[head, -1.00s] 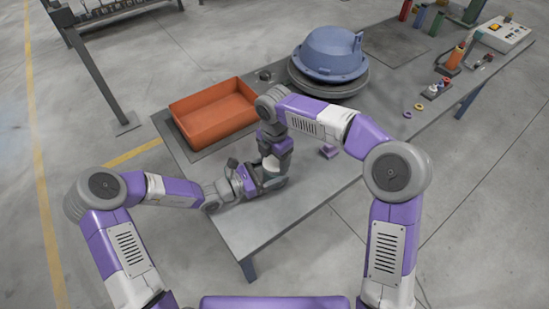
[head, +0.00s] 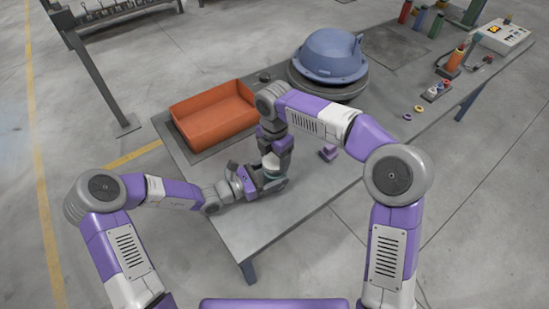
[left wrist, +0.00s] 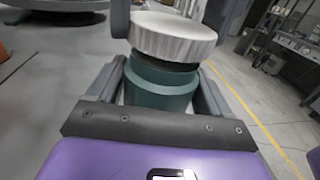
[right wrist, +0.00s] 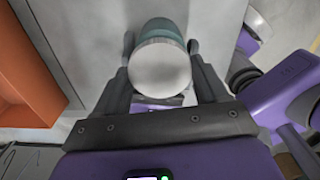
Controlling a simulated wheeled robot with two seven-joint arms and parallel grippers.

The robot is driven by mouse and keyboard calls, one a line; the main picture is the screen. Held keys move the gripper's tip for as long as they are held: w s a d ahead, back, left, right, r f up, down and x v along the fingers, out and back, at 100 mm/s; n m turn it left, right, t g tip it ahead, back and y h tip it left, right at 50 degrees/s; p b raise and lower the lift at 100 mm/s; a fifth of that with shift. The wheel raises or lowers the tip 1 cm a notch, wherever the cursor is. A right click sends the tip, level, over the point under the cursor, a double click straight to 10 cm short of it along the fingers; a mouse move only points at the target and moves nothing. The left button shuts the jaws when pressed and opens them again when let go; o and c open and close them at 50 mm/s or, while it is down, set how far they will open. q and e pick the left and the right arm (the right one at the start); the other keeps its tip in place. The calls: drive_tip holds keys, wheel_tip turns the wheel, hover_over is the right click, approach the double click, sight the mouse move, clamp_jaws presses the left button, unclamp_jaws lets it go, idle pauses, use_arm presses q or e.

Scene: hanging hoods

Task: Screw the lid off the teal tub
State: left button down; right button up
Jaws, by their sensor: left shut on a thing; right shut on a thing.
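The teal tub (left wrist: 160,85) stands upright in the left wrist view, with my left gripper (left wrist: 160,88) shut around its sides. Its pale silver lid (left wrist: 172,38) sits above it, and a dark band shows between lid and tub. My right gripper (right wrist: 160,50) is shut on the lid (right wrist: 160,70) from above, one finger on each side. Part of the teal tub (right wrist: 163,27) shows beyond the lid in the right wrist view. In the head view my two grippers meet near the table's front left, hiding most of the tub and lid.
An orange bin (head: 213,118) stands just behind my grippers. A blue hood (head: 331,55) rests on a round grey stand further back. A small purple object (head: 328,153) lies to the right. Small rings, bottles and a control box (head: 502,35) are further right along the table (head: 285,215).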

sight(275, 160)
drive_tip(key=shift+r, duration=0.25)
drive_tip(key=shift+r, duration=1.9)
use_arm(q)
unclamp_jaws()
